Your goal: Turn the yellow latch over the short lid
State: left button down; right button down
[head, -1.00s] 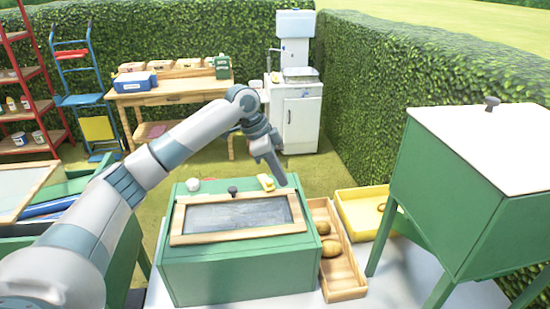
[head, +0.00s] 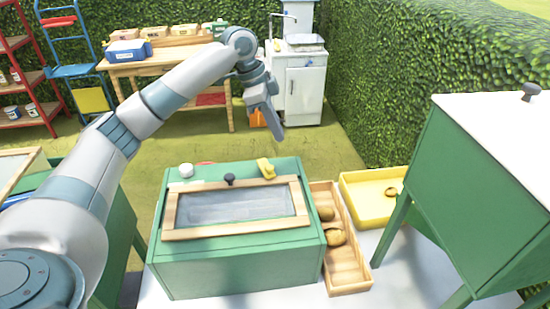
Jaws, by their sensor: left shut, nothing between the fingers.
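A green box (head: 240,270) stands on the pale table. On its top is a short wood-framed lid (head: 236,208) with a grey panel and a dark knob (head: 230,179). The yellow latch (head: 265,168) sits on the box top at the lid's back edge, toward the right; I cannot tell whether its end lies over the frame. A white round piece (head: 186,170) is at the back left of the box top. My left gripper (head: 273,122) is shut and empty, above and behind the yellow latch, apart from it. My right gripper is not in view.
A wooden tray (head: 347,272) with brown potato-like things stands right of the box, beside a yellow tray (head: 362,216). A green cabinet (head: 480,200) with a white top stands at the right. A wooden bench (head: 160,68) and white sink cabinet (head: 300,92) are behind.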

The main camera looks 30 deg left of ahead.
pick_arm(q)
jog(key=shift+f, duration=0.95)
jog(key=p, duration=0.4)
send_over(274, 173)
jog(key=w+d, duration=0.2)
jog(key=d, duration=0.2)
jog(key=f, duration=0.6)
jog(key=shift+s+a+f, duration=0.2)
jog(key=shift+a+f, duration=0.05)
jog(key=shift+s+a+f+p, duration=0.25)
jog(key=shift+a+f+p, duration=0.2)
jog(key=shift+a, duration=0.1)
jog(key=shift+s+a+f+p, duration=0.2)
jog(key=shift+a+f+p, duration=0.1)
jog(key=shift+a+p, duration=0.2)
jog(key=shift+s+a+f, duration=0.3)
jog(key=shift+a, duration=0.3)
jog(key=shift+s+a+m+p, duration=0.15)
jog(key=shift+s+m+p, duration=0.15)
jog(key=shift+m, duration=0.3)
jog(key=shift+w, duration=0.2)
jog(key=shift+w+d, duration=0.35)
jog(key=shift+w, duration=0.2)
